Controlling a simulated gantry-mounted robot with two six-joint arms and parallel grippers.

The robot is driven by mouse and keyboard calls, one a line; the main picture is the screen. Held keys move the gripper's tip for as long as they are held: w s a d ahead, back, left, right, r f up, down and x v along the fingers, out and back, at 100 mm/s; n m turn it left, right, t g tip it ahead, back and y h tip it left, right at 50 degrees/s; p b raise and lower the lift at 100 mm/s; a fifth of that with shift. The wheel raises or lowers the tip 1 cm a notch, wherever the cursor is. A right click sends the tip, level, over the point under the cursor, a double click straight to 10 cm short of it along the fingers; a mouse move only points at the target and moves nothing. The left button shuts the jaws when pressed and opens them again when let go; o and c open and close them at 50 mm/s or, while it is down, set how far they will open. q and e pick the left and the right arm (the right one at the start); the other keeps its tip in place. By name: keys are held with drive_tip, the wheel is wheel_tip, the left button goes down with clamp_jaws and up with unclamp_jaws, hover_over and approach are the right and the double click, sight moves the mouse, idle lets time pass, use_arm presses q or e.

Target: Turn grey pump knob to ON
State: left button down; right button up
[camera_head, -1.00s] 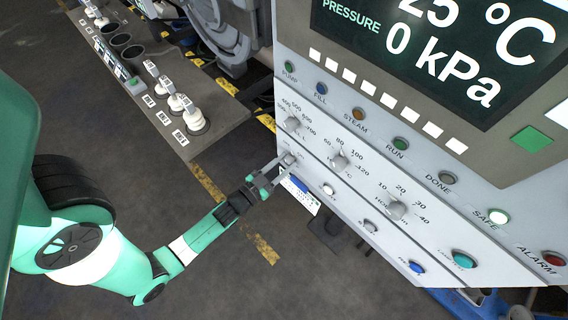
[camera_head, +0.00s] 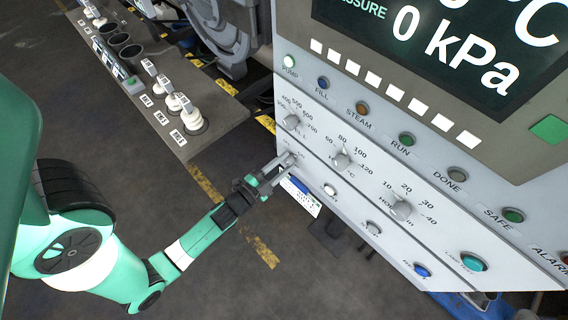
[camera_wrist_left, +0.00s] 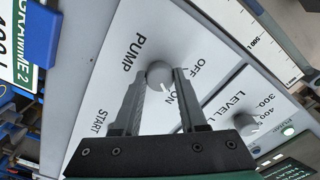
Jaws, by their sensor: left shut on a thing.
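The grey pump knob (camera_wrist_left: 159,74) sits on the white panel beside the word PUMP, with OFF and ON printed by it in the left wrist view. Its light pointer mark is on the ON side. My left gripper (camera_wrist_left: 158,80) is shut on the knob, one finger on each side. In the head view my left gripper (camera_head: 284,164) reaches the panel's lower left edge and partly hides the knob (camera_head: 290,158). The PUMP lamp (camera_head: 290,62) looks lit and the SAFE lamp (camera_head: 513,215) is dark green. My right gripper is not in view.
The level knob (camera_head: 292,122), temperature knob (camera_head: 341,160) and another knob (camera_head: 401,210) stick out of the panel nearby. A blue button (camera_head: 422,270) and a teal button (camera_head: 473,263) are lower right. A grey bench (camera_head: 165,110) stands at upper left, with open floor below.

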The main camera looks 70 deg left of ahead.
use_arm(q)
drive_tip(key=shift+m, duration=0.3)
drive_tip(key=shift+c, duration=2.2)
unclamp_jaws()
drive_tip(key=shift+s, duration=0.1)
drive_tip(key=p+v, duration=0.3)
drive_tip(key=v, duration=0.8)
drive_tip(key=shift+s, duration=0.2)
drive_tip(key=shift+d, duration=0.1)
